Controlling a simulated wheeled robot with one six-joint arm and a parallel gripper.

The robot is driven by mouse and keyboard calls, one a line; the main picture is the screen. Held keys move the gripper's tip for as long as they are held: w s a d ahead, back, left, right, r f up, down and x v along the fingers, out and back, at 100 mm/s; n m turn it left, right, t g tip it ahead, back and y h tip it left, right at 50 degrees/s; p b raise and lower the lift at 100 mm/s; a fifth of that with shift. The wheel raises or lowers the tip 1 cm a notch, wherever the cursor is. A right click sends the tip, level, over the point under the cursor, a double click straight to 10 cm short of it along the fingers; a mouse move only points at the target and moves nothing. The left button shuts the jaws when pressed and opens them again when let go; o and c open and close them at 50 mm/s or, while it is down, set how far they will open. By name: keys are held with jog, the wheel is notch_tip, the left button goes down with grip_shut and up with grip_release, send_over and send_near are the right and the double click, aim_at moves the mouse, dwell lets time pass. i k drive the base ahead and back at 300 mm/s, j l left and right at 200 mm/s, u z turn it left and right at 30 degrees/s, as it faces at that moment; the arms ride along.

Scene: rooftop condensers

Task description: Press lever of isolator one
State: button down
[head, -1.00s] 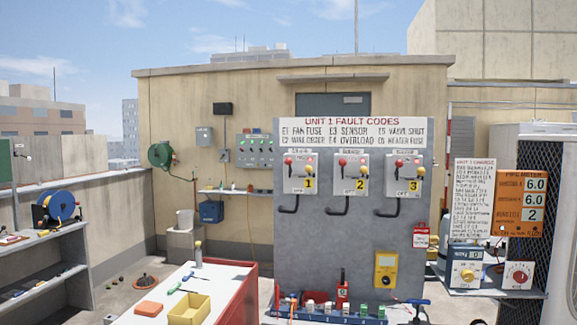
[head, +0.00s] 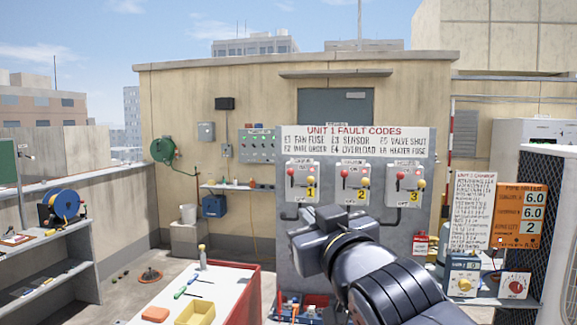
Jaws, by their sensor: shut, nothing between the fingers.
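Three white isolator boxes hang in a row on the grey panel (head: 410,237) in the head view.
A fault codes sign (head: 355,140) tops the panel. A white-topped bench (head: 180,302) with a yellow tray (head: 195,313) stands at the lower left. A unit one sign (head: 473,212) and an orange meter board (head: 519,215) stand at the right.

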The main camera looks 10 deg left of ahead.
aim_at(290, 171)
jog(key=i+j+z, duration=0.1)
jog(key=i+j, duration=0.15)
jog(key=i+j+z, duration=0.15)
jog(key=j, duration=0.2)
jog(key=i+j+z, duration=0.1)
jog(key=i+j, duration=0.15)
jog(key=i+j+z, duration=0.15)
jog(key=j, duration=0.25)
jog(key=i+j+z, duration=0.1)
jog(key=i+j, duration=0.15)
jog(key=j, duration=0.15)
jog(key=i+j+z, duration=0.15)
jog(key=j, duration=0.2)
jog(key=i+j+z, duration=0.1)
jog(key=j, duration=0.3)
